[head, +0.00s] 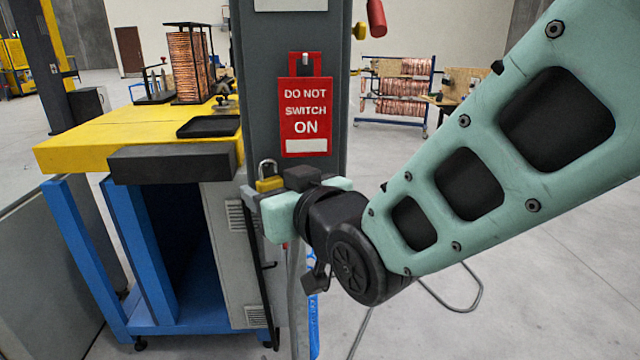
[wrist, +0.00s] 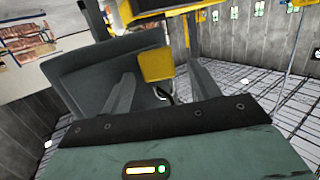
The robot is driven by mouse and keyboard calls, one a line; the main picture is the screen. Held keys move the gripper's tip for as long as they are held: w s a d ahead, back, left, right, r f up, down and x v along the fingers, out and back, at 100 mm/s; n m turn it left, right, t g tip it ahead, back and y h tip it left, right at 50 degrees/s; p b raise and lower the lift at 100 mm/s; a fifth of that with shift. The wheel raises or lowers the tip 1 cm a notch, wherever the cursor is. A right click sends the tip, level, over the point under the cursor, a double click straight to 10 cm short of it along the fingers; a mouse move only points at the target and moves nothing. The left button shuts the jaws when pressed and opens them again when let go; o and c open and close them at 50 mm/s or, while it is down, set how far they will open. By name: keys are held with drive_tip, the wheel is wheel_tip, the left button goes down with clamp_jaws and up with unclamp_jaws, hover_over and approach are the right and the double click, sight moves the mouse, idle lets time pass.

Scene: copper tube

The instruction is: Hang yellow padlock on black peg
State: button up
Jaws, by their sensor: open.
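In the wrist view the yellow padlock (wrist: 157,66) shows between the two grey fingers of my gripper (wrist: 162,76), with gaps visible on both sides. My gripper (head: 272,200) is open around it. What supports the padlock is hidden. A small dark peg-like piece (head: 305,62) shows in the red sign's top slot; I cannot tell whether it is the black peg.
A red "DO NOT SWITCH ON" sign (head: 305,115) is on the dark post (head: 257,75). A yellow-topped bench (head: 110,140) with a black tray (head: 208,127) stands left. A red item (head: 376,18) hangs at the post's upper right. Open floor lies right, beyond my arm.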

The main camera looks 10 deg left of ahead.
drive_tip(key=shift+d, duration=0.1)
drive_tip(key=b+v, duration=0.7)
drive_tip(key=v, duration=1)
drive_tip(key=s+d+f+g+h, duration=0.15)
drive_tip(key=f+g, duration=0.25)
drive_tip(key=f, duration=0.4)
drive_tip(key=s+d+f+g+h, duration=0.1)
drive_tip(key=d+f+g+h, duration=0.2)
drive_tip(key=f, duration=0.5)
drive_tip(key=s+d+f+g+h, duration=0.2)
drive_tip(key=d+h, duration=0.1)
drive_tip(key=d, duration=0.2)
drive_tip(key=s+d+f+m+g+h, duration=0.1)
drive_tip(key=s+d+f+g+h, duration=0.1)
drive_tip(key=d, duration=0.4)
drive_tip(key=shift+s+d+f+g+h, duration=0.2)
drive_tip(key=shift+f+g+h, duration=0.25)
drive_tip(key=shift+f, duration=0.35)
drive_tip(key=shift+a, duration=0.1)
